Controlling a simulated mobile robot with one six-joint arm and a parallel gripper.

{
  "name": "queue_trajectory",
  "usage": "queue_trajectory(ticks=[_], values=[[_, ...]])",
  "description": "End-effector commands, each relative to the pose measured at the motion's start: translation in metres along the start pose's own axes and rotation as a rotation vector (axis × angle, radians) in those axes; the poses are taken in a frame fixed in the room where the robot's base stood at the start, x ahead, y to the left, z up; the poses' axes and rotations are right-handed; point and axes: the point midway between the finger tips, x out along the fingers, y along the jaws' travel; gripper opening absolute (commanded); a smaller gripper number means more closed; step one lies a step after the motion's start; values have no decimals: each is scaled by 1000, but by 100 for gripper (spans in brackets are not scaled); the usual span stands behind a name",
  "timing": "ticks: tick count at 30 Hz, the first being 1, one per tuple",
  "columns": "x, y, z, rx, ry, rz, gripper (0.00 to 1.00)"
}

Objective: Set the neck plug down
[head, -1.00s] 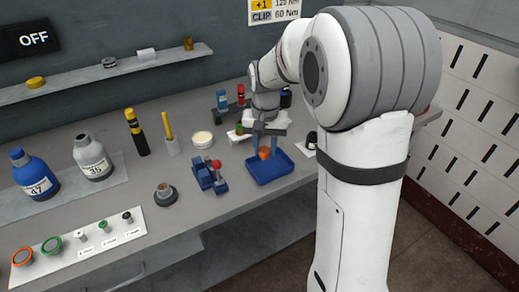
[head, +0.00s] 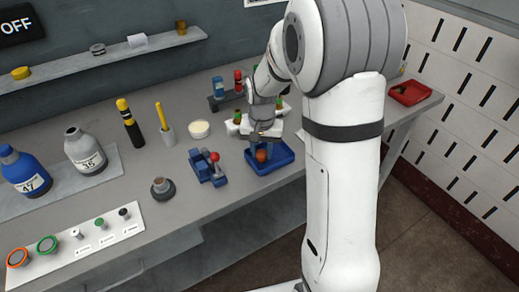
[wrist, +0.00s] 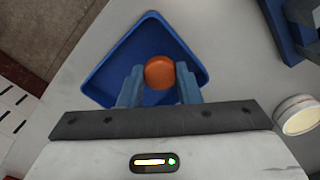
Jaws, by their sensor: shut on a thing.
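The neck plug looks like a rounded orange-brown piece (head: 261,155), also seen from above in the wrist view (wrist: 160,72). My gripper (head: 260,147) is shut on it, with one blue-grey finger on each side in the wrist view (wrist: 160,85). The plug is over or inside a blue tray (head: 284,162) on the bench. The tray's floor and walls show around it in the wrist view (wrist: 105,75). I cannot tell whether the plug touches the tray floor.
A blue fixture with a red ball (head: 205,168) stands left of the tray. A white round tub (head: 199,128) and a dark ring-shaped piece (head: 163,189) are farther left. A red tray (head: 409,92) sits at the bench's right end. Bare bench lies between them.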

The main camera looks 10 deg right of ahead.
Motion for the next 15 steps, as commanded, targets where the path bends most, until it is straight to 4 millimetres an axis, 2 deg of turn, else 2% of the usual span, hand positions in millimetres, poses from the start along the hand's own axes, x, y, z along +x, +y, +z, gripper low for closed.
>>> queue_trajectory(ticks=[10, 11, 13, 15], values=[[4, -1, 0, -1, 1, -1, 9], [3, -1, 0, -1, 2, -1, 33], [2, -1, 0, -1, 2, -1, 38], [2, -1, 0, -1, 2, -1, 39]])
